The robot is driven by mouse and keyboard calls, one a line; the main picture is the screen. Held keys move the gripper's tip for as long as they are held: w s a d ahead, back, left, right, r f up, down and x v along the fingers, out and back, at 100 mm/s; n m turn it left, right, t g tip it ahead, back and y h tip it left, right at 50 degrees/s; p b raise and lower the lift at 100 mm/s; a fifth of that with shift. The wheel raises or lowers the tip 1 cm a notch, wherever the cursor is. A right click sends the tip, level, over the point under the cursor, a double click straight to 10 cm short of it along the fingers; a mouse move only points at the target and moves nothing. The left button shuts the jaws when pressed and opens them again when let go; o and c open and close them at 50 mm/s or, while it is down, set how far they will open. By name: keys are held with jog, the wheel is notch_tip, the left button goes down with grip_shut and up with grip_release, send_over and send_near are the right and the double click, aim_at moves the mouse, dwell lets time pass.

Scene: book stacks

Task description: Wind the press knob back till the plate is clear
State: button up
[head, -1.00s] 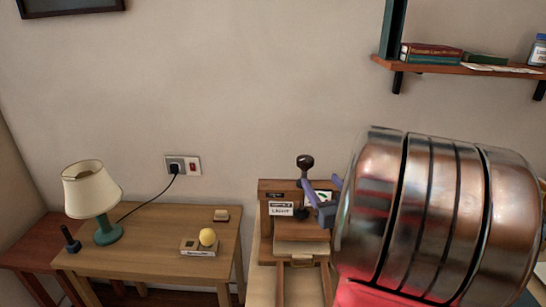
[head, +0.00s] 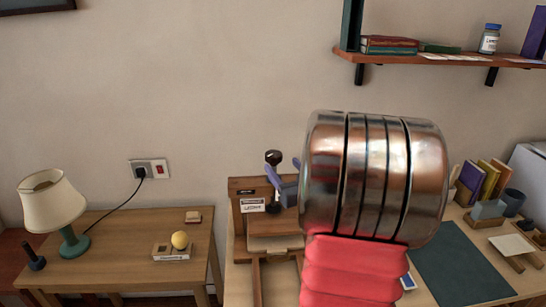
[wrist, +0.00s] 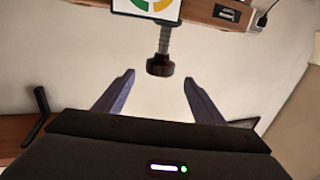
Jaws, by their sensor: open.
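The press (head: 240,205) is a brown wooden box with white labels, standing on the wooden bench behind my arm. Its dark round knob (head: 273,157) stands up on a post above the box. In the wrist view the knob (wrist: 160,66) sits at the end of a grey threaded screw (wrist: 164,38). My gripper (head: 285,171) has purple fingers and is beside the knob's post, partly hidden by my arm. In the wrist view my gripper (wrist: 158,76) is open, with the knob between the fingertips in the picture; contact is not visible. I cannot make out the plate for sure.
A shelf (head: 440,58) with books and a jar hangs upper right. Books and blocks stand on the right of the bench, beside a dark mat (head: 460,265).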

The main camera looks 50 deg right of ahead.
aim_at(277, 160)
jog(key=x, duration=0.8)
jog(key=shift+w+d, duration=0.1)
jog(key=shift+w, duration=0.05)
jog(key=shift+c, duration=0.7)
jog(key=c, duration=0.9)
